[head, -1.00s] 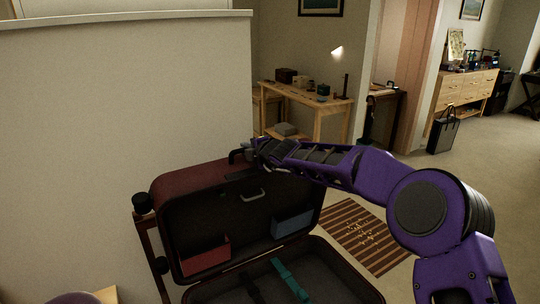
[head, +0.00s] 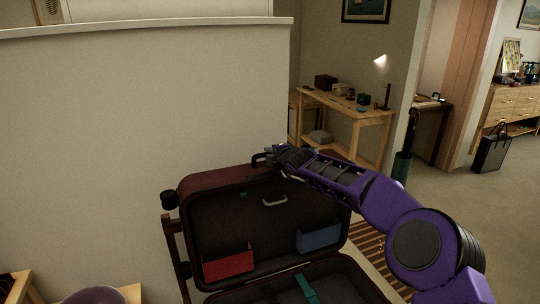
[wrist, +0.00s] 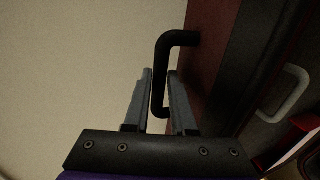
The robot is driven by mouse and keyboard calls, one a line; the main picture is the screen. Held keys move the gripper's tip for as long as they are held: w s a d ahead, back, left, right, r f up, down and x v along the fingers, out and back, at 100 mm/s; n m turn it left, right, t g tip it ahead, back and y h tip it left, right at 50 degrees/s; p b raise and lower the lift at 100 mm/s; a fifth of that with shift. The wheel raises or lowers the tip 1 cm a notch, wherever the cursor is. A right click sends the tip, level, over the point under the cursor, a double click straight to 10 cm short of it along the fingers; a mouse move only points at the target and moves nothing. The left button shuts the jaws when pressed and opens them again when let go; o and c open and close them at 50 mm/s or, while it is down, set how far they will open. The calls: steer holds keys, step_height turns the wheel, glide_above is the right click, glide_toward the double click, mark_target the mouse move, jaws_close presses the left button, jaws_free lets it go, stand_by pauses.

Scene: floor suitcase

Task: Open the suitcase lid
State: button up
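The suitcase stands with its dark red lid (head: 215,186) raised to a steep angle, its dark lining and a small light handle (head: 274,200) facing me. The lower shell (head: 340,284) is partly cut off by the bottom of the head view. A black carry handle (wrist: 178,38) sticks out from the lid's outer side. My gripper (head: 275,156) is at the lid's top edge. In the wrist view its two grey fingers (wrist: 160,85) lie on either side of the handle's bar, close against it.
A red pocket (head: 228,264) and a blue pocket (head: 319,238) are on the lid's lining. A pale half-wall (head: 120,130) rises close behind and left of the lid. A striped rug (head: 368,241) lies to the right. A wooden table (head: 345,110) stands farther back.

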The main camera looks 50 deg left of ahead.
steer(key=shift+o, duration=0.3)
steer(key=shift+s+d+r+b, duration=0.15)
steer(key=shift+s+d+b, duration=0.15)
steer(key=shift+d+b, duration=0.3)
steer(key=b+v, duration=0.5)
steer(key=v, duration=1.1)
